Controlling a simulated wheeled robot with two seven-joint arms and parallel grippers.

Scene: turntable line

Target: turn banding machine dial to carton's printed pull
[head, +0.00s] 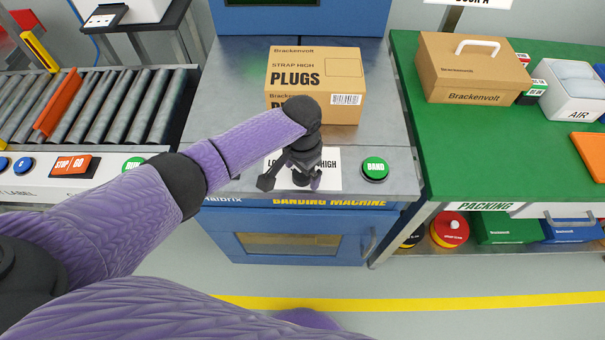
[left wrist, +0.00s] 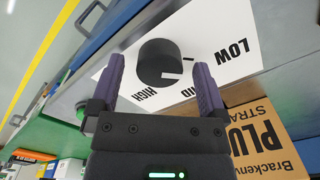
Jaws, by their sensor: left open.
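The carton (head: 315,68) stands on the banding machine (head: 235,95); its top reads "STRAP HIGH" and "PLUGS". The black dial (left wrist: 160,62) sits on a white plate (left wrist: 215,30) marked LOW, MID and HIGH. Its white mark faces the lower right in the left wrist view, nearest MID; its exact setting is hard to tell. My left gripper (head: 291,183) is open over the plate, which it partly hides in the head view. In the left wrist view its fingers (left wrist: 158,66) lie on either side of the dial, with visible gaps. My right gripper is not in view.
A green BAND button (head: 374,168) is right of the plate. A roller conveyor (head: 95,105) lies left. A green packing table (head: 440,135) stands right, with a Brackenvolt case (head: 470,72) and a white box (head: 570,92). The machine top in front of the carton is mostly clear.

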